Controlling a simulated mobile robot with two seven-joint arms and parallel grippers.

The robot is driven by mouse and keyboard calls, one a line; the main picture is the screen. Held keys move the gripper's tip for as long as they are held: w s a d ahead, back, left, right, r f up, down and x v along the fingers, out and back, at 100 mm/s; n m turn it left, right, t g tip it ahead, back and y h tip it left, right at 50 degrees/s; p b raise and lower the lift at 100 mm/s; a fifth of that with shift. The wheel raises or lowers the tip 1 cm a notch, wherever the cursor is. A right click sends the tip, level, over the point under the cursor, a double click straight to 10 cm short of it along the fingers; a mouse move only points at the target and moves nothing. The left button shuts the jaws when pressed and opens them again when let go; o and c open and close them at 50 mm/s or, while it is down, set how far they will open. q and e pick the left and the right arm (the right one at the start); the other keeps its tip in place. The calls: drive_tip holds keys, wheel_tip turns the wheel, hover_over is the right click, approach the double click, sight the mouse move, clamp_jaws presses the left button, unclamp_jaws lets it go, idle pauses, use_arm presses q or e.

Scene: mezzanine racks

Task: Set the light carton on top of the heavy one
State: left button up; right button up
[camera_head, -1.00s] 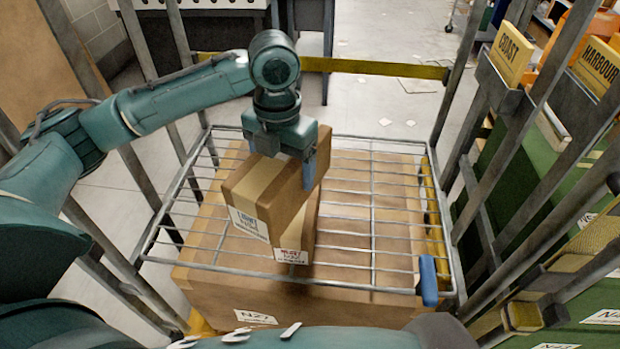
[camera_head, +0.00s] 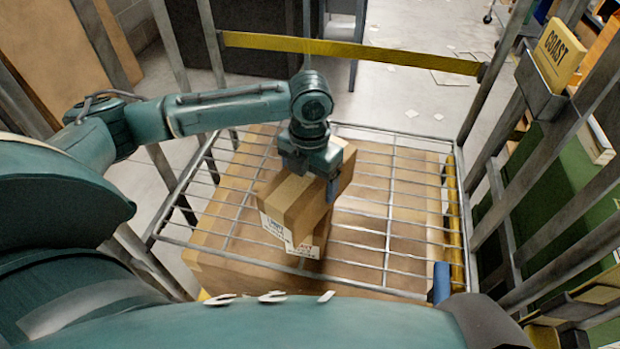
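The light carton (camera_head: 300,204), brown with a paler tape strip and a white label, is in my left gripper (camera_head: 314,182). One finger shows against its right side; the other is hidden, and the gripper looks shut on the carton. The light carton is directly over a second brown carton, the heavy one (camera_head: 322,232), which is mostly covered and stands on the wire shelf (camera_head: 388,225). Their edges look close together or touching; I cannot tell whether there is a gap. The light carton is turned at a slant. My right gripper is not in view.
A large brown carton (camera_head: 240,272) lies beneath the wire shelf. Grey cage posts stand on both sides, and a yellow bar (camera_head: 350,50) crosses the back. A yellow COAST sign (camera_head: 560,52) is at the right. The shelf's right part is clear.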

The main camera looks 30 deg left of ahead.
use_arm(q)
drive_tip(key=shift+f, duration=0.15)
drive_tip(key=o, duration=1.1)
drive_tip(key=shift+o, duration=0.2)
wheel_tip(320, 180, up, 12)
drive_tip(key=shift+r, duration=0.15)
